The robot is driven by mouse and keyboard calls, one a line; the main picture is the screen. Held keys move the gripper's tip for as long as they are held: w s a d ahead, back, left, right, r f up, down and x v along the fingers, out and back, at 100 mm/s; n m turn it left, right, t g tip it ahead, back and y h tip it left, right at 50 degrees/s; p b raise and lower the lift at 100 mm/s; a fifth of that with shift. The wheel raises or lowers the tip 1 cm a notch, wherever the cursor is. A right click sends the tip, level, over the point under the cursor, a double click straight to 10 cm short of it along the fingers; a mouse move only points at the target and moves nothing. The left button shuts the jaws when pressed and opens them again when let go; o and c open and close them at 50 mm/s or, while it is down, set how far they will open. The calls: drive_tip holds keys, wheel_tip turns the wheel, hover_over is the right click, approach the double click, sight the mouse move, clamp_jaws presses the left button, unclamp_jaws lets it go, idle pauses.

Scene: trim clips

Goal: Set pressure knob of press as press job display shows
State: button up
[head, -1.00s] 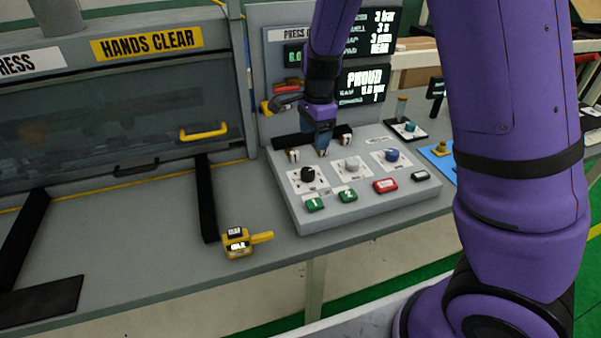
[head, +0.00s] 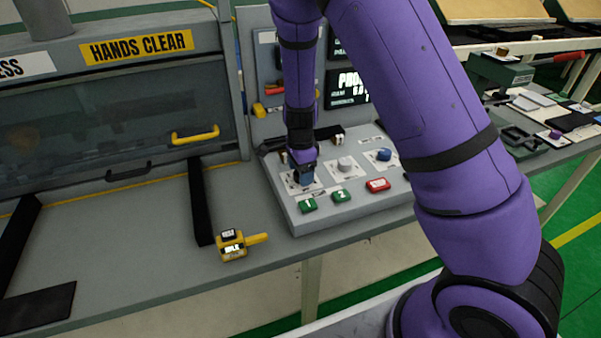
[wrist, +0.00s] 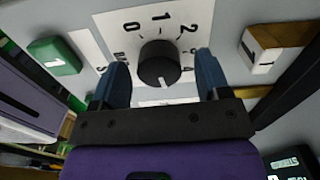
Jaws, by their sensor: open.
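The black knob (wrist: 159,64) sits between the two open fingers of my gripper (wrist: 163,82) in the wrist view, apart from both. A white dial plate around it carries numbers, with 1, 2 and 4 readable; a pale mark on the knob faces the gripper's base. In the head view my gripper (head: 304,178) is over the left knob of the grey control panel (head: 355,205) and hides that knob. The job display (head: 350,88) stands behind the panel, mostly covered by my arm; its values cannot be read.
A grey knob (head: 345,163) and a blue knob (head: 384,154) sit to the right. Green buttons (head: 308,205) and a red button (head: 377,185) line the panel's front. A yellow-handled tool (head: 232,245) lies left of the panel on the bench.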

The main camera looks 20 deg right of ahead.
drive_tip(key=shift+f, duration=0.4)
drive_tip(key=c, duration=0.9)
